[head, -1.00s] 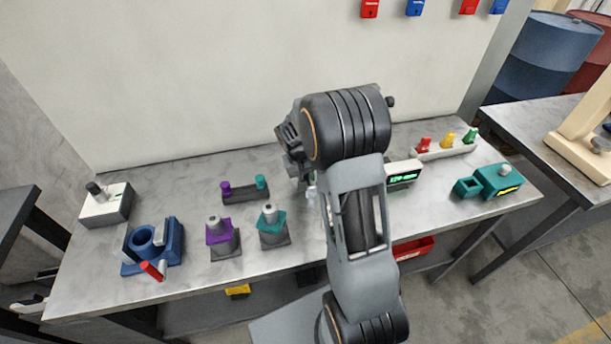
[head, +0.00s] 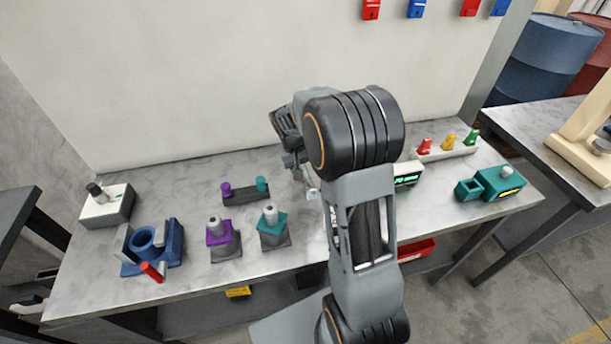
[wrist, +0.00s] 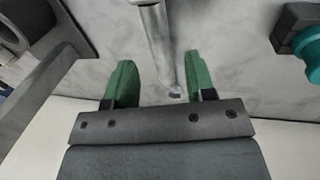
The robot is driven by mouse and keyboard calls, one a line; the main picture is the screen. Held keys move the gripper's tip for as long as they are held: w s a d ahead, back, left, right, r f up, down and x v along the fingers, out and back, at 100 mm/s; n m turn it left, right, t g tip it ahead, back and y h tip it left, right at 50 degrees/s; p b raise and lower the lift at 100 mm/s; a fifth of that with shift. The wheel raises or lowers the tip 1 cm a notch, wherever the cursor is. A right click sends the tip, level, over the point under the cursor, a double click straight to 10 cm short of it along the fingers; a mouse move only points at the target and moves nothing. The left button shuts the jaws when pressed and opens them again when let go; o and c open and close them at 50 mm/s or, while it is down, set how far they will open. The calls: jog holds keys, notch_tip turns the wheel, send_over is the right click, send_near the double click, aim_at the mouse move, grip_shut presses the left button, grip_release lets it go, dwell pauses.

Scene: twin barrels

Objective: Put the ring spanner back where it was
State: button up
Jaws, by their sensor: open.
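My gripper (wrist: 158,72) is open, with its two green fingers apart in the wrist view. A plain silver bar (wrist: 160,42) runs down from the top edge, and its lower end shows between the fingers. I see no clear contact and cannot tell whether this bar is the ring spanner. In the head view my arm's wrist hangs over the middle of the bench and hides most of the gripper. A small silver piece (head: 312,194) shows just below it. No ring-ended spanner can be made out for certain in either view.
A dark rack (head: 245,194) with purple and teal knobs is left of my arm. Purple (head: 220,236) and teal (head: 272,226) topped stands are nearer. A blue fixture (head: 172,246) with a red handle is at left. A teal device (head: 496,184) is at right.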

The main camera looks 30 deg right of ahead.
jog(key=s+a+r+t+y, duration=0.1)
jog(key=s+a+r, duration=0.2)
jog(key=s+r, duration=0.15)
jog(key=s+a+r+t, duration=0.1)
jog(key=s+a+r, duration=0.15)
jog(key=r, duration=0.35)
jog(key=s+a+f+n+t+y, duration=0.1)
jog(key=s+a+n+t, duration=0.1)
jog(key=s, duration=0.9)
jog(key=shift+a+f+y, duration=0.15)
jog(key=shift+a+y, duration=0.25)
jog(key=shift+a, duration=0.45)
